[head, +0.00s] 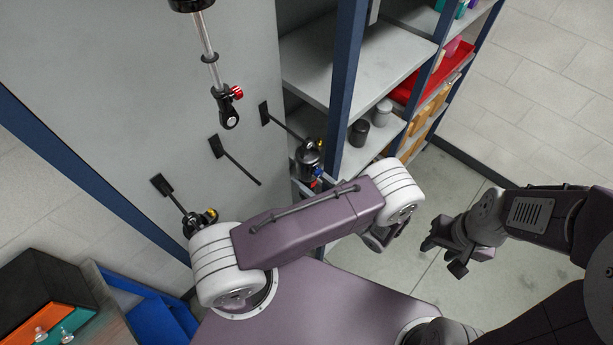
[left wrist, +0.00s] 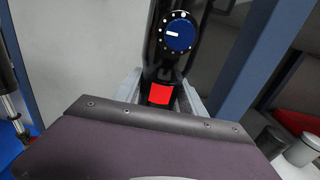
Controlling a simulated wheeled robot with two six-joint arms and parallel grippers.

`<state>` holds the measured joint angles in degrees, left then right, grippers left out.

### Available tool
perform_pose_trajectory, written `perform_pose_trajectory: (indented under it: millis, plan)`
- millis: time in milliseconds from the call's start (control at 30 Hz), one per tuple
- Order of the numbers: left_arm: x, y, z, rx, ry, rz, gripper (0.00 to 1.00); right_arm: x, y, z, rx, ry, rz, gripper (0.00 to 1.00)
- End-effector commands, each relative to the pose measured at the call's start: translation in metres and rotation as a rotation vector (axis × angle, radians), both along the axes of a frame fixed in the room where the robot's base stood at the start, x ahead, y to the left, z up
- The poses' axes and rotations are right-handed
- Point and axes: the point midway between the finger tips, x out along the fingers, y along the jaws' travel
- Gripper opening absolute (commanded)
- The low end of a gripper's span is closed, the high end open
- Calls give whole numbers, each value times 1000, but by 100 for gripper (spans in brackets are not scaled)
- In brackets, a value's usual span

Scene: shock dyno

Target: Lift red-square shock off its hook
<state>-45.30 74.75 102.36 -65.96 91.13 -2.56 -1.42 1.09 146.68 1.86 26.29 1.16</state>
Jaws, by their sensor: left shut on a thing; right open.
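The red-square shock (left wrist: 160,94) shows close up in the left wrist view, with a black body, a blue round cap and a red square label. My left gripper (left wrist: 160,88) is shut on it, one finger on each side. In the head view the shock (head: 309,158) is at the outer end of the right-hand hook (head: 283,124); my left arm hides its lower part. I cannot tell whether its eye still rests on the hook. My right gripper (head: 443,257) is open and empty over the floor at right.
The middle hook (head: 236,164) is bare. A rod end with a red knob (head: 229,100) hangs above. A blue-framed shelf (head: 345,85) stands close right of the held shock.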

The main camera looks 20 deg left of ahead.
Motion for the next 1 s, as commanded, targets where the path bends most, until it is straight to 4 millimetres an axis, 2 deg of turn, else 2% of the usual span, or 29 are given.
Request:
perform_pose_trajectory:
  millis: [1000]
  plan:
    - [-6,-16,4,3,-2,0,0,0,0,-3,0,0,0,41]
